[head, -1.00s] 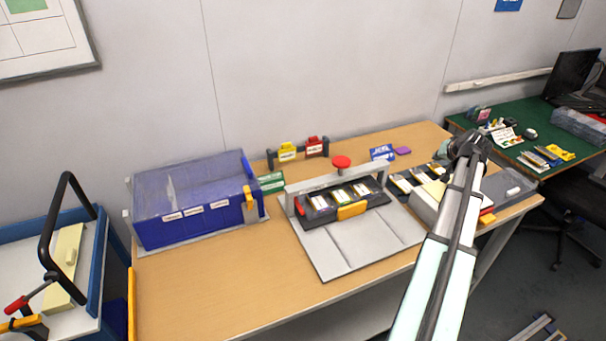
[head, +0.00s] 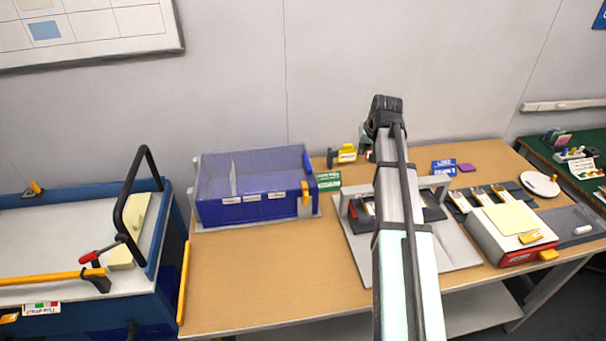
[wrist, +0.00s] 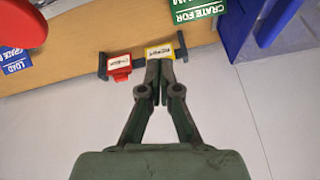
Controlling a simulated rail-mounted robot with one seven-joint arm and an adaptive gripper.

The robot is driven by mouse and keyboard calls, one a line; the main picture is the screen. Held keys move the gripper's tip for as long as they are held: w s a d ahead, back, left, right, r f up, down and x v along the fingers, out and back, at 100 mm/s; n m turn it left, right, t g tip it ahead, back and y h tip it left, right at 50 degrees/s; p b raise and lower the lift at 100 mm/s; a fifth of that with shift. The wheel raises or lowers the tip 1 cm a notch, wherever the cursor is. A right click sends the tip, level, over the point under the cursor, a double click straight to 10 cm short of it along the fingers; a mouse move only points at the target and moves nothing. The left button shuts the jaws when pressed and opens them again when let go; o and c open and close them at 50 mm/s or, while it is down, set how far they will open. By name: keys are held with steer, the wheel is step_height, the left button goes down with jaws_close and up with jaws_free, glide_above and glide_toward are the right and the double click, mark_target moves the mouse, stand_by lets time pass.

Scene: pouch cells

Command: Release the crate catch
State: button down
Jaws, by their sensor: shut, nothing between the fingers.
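The blue crate (head: 262,209) with a clear cover stands on the left half of the bench. Its yellow catch (head: 306,188) is on the front right corner. My gripper (wrist: 158,88) is shut and empty; its fingertips lie in front of the yellow tag (wrist: 160,51) in the wrist view, and I cannot tell if they touch. In the head view my arm is raised right of the crate, with the fingers mostly hidden. Part of the crate (wrist: 236,22) shows at the wrist view's top right; the catch cannot be made out there.
A green card (head: 328,179) stands just right of the crate. A red tag (wrist: 119,66) hangs beside the yellow one on a small rack. A press frame (head: 432,184) is partly behind my arm. The bench front (head: 240,275) before the crate is clear.

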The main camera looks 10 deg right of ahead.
mark_target(303, 180)
steer(key=s+a+r+n+g+p, duration=0.1)
steer(key=a+r+n, duration=0.1)
steer(key=a, duration=1.8)
steer(key=shift+a+r+g, duration=0.15)
steer(key=shift+r+g, duration=0.15)
steer(key=shift+r, duration=0.25)
steer(key=shift+f, duration=0.15)
steer(key=p+x, duration=0.3)
steer(key=x, duration=0.7)
steer(key=s, duration=0.1)
steer(key=s+p, duration=0.1)
steer(key=s, duration=0.1)
steer(key=shift+r+p, duration=0.3)
steer(key=shift+s+f, duration=0.15)
steer(key=shift+s, duration=0.4)
